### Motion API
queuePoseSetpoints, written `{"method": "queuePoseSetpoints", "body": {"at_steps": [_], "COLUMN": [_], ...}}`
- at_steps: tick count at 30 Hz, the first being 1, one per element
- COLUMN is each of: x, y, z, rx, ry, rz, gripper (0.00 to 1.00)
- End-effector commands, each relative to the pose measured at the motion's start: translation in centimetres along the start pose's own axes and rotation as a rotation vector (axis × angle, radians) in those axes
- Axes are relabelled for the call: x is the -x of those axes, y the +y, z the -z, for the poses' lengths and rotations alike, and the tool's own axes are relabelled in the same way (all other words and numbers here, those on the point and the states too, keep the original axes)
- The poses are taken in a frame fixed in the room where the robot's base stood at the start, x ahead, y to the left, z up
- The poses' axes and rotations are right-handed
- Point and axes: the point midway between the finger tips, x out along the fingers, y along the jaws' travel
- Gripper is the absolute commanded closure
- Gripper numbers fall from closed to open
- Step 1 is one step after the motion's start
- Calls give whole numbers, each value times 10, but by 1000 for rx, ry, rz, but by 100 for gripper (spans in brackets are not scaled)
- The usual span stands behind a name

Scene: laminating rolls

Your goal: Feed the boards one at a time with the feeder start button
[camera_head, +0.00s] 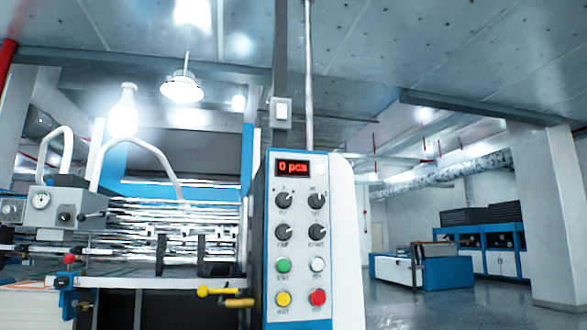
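A control panel (299,222) stands upright on a blue and white post just right of the middle of the head view. Its red display (293,168) reads "0 pcs". Below it are two rows of dark knobs, then a green button (283,265), a white button (317,264), a yellow button (283,298) and a red button (317,297). The labels under the buttons are too small to read surely. A stack of pale boards (28,307) shows at the lower left edge. My gripper is not in view.
The laminating machine (170,215) with metal rollers fills the left. A yellow-handled lever (222,291) sticks out left of the panel. Blue cabinets (490,250) and a low blue and white machine (445,273) stand farther back. The floor at right looks clear.

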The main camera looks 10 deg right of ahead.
Motion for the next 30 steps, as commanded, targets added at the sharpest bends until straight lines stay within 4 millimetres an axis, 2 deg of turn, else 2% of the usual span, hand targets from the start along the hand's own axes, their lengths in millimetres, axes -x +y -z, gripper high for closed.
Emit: {"method": "queuePoseSetpoints", "body": {"at_steps": [7,8,20,30], "x": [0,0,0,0], "y": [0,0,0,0], "z": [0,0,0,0], "rx": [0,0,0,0], "ry": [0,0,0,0], "rz": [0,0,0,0], "gripper": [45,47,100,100]}}
